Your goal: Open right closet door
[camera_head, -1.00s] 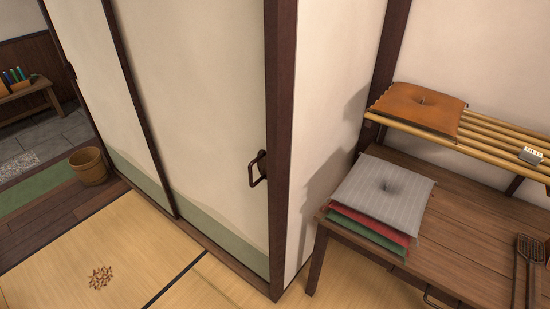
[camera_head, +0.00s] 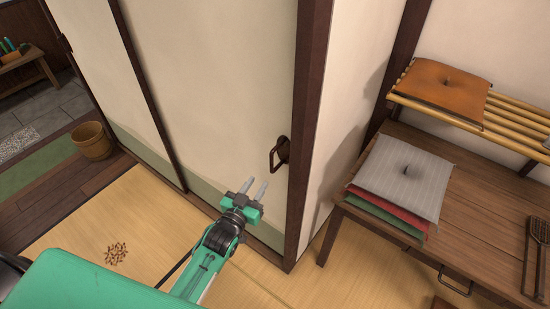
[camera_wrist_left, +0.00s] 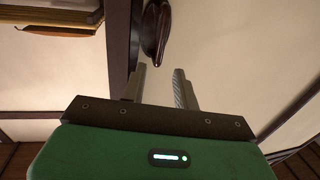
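The right closet door (camera_head: 220,80) is a cream sliding panel with a green lower band and a dark wooden frame. Its dark brown loop handle (camera_head: 279,154) sits near the door's right edge. My left gripper (camera_head: 255,188) is open and empty, below and a little left of the handle, apart from it in the head view. In the left wrist view the handle (camera_wrist_left: 155,32) shows just beyond the tips of my left gripper (camera_wrist_left: 161,82), nearer the left finger. My right gripper is in neither view.
A wooden table (camera_head: 460,215) with stacked cushions (camera_head: 403,182) stands right of the closet's corner post (camera_head: 307,120). An orange cushion (camera_head: 444,84) lies on a slatted rack. A wooden bucket (camera_head: 92,141) stands at left. Small brown pieces (camera_head: 116,254) lie on the tatami.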

